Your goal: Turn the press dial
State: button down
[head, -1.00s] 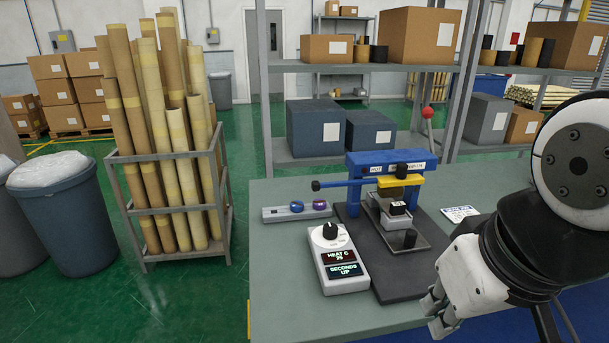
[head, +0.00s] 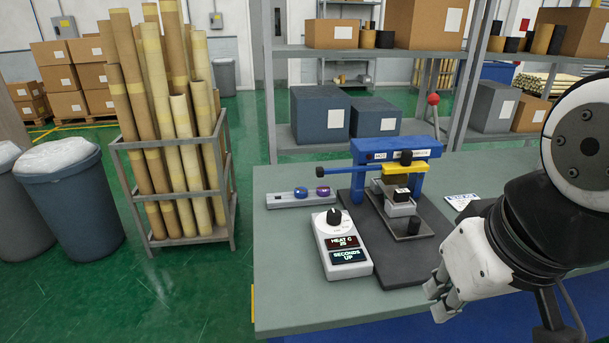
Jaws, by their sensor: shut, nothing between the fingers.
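The press dial is a black knob (head: 334,216) on top of a white control box (head: 343,245). The box has two dark displays, reading "HEAT C" with a number and "SECONDS UP". The blue press (head: 395,150) stands just behind and to the right on a dark base plate (head: 398,273), with a yellow part and a small black-and-white block beneath it. My gripper (head: 438,301) is at the lower right, over the front of the table. It is shut and empty, right of the control box and apart from it.
The grey-green table (head: 290,285) is clear at its left front. A grey strip (head: 290,199) with a blue and a purple knob lies behind the box. A printed card (head: 462,201) lies right of the press. Shelving with boxes (head: 320,118) stands behind.

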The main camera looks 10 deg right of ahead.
aim_at(334, 216)
jog(key=i+z, duration=0.2)
jog(key=z, duration=0.25)
jog(key=i+z, duration=0.25)
jog(key=z, duration=0.25)
jog(key=u, duration=0.5)
jog(key=k+j, duration=0.05)
jog(key=j, duration=0.05)
